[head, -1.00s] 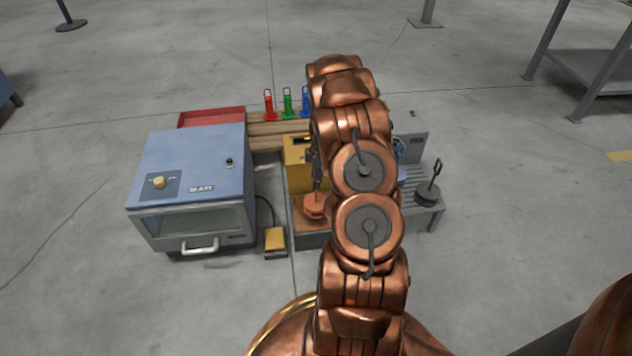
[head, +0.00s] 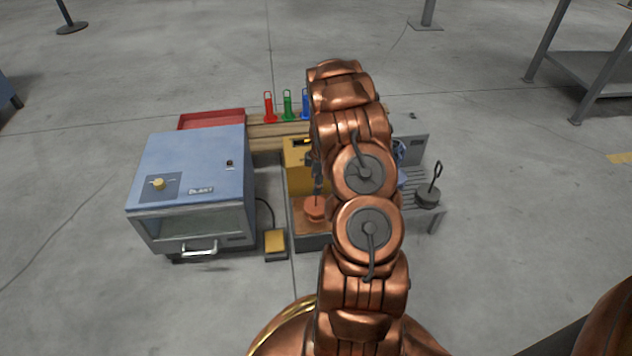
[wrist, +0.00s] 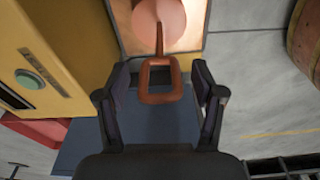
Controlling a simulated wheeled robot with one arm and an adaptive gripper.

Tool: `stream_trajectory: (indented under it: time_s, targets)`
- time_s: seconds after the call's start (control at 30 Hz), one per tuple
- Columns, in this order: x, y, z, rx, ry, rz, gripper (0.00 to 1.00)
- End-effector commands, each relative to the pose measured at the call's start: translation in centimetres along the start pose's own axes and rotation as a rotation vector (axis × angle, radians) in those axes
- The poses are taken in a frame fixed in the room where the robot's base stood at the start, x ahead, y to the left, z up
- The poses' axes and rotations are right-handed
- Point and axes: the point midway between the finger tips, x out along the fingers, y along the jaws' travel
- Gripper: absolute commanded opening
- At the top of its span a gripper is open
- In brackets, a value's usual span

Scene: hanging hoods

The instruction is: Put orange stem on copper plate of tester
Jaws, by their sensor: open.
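The orange stem (head: 314,209) stands upright on the copper-coloured plate (head: 302,226) in front of the yellow tester (head: 297,178). In the wrist view its round base (wrist: 158,20) rests on the plate (wrist: 197,38), and its square loop handle (wrist: 160,97) points toward my gripper (wrist: 160,95). The gripper is open, with one dark finger on each side of the loop and visible gaps between. In the head view my arm hides part of the tester and most of the gripper (head: 316,172).
A blue blast cabinet (head: 190,170) stands left, with a yellow pedal (head: 275,243) beside it. Red (head: 269,108), green (head: 288,106) and blue (head: 305,105) stems stand on a wooden rack behind. A dark stem (head: 428,195) stands on the right bench.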

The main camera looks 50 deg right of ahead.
Motion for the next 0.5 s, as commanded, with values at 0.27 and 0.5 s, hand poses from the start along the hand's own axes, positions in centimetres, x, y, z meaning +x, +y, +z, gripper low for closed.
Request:
stream_trajectory:
  time_s: [0.27,0.5]
  targets:
    - [-3.0,0.1,-0.1,-0.001,0.0,0.003,0.68]
    - [-7.7,0.1,-0.1,0.0,0.0,0.004,0.68]
